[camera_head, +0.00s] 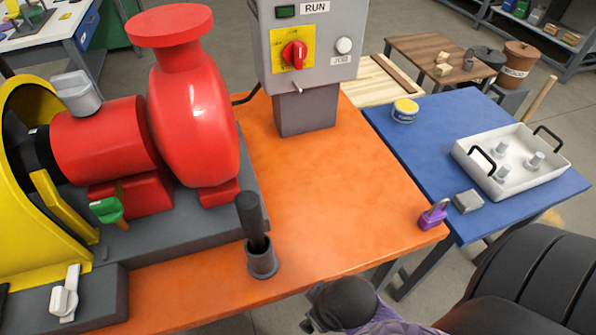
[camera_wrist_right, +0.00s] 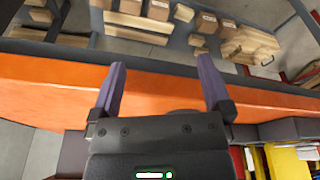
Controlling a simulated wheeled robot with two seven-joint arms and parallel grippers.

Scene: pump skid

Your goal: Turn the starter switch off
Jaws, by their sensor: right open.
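The starter switch (camera_head: 293,54) is a red rotary knob on a yellow plate, on the front of the grey starter box (camera_head: 330,62). Its grip looks roughly upright. A green RUN indicator (camera_head: 286,12) is above it and a white JOG button (camera_head: 344,45) is to its right. My right gripper (camera_wrist_right: 161,85) is open and empty in the right wrist view, its purple fingers wide apart near the orange bench edge. It is well away from the switch, which that view does not show. My left gripper is not in view.
The orange bench (camera_head: 340,190) is clear in front of the box. A red pump (camera_head: 195,120) stands to the left. A white tray (camera_head: 515,190) sits on the blue table.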

